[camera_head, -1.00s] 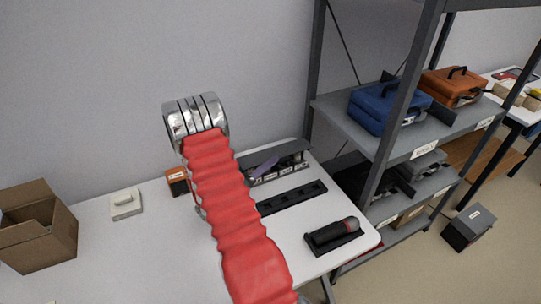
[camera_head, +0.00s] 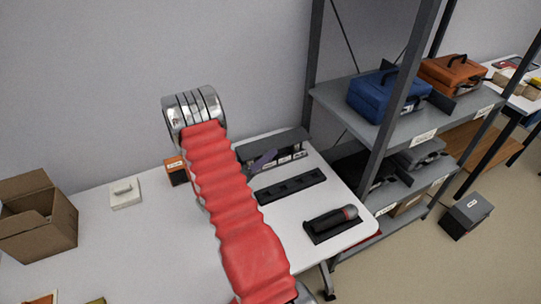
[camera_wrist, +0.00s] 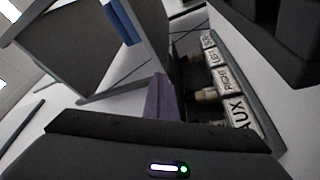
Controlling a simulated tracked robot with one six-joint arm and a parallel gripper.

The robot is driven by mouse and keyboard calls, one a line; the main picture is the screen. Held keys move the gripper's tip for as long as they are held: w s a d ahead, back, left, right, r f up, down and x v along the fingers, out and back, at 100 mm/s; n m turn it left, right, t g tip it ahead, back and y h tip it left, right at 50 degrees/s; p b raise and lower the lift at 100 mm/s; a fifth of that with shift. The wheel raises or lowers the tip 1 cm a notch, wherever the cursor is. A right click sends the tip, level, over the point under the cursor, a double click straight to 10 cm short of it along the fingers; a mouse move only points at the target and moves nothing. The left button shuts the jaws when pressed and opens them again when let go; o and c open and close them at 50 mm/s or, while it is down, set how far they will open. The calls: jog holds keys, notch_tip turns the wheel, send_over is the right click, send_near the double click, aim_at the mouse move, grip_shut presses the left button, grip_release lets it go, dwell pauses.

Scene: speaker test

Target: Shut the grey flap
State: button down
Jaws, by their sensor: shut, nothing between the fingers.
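A low dark grey unit (camera_head: 285,160) stands at the back of the white table, with a row of white labels along its front. The grey flap (camera_head: 272,143) appears to be its long top plate, standing out over the labels; I cannot tell its exact angle. My gripper (camera_head: 262,161) is shut and empty, its purple fingers just in front of the flap's left half; I cannot tell if they touch. In the wrist view the fingers (camera_wrist: 160,100) show left of brass-coloured connectors and labels (camera_wrist: 226,88), one reading AUX.
A black slotted strip (camera_head: 291,187) lies in front of the unit. A black holder with a cylindrical device (camera_head: 331,222) is near the right edge. An orange-topped box (camera_head: 176,171), a white device (camera_head: 125,193) and an open carton (camera_head: 38,215) are left. Grey shelving (camera_head: 372,125) stands right.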

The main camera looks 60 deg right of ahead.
jog(key=v, duration=1.1)
jog(key=shift+w+a, duration=0.15)
jog(key=shift+a, duration=0.4)
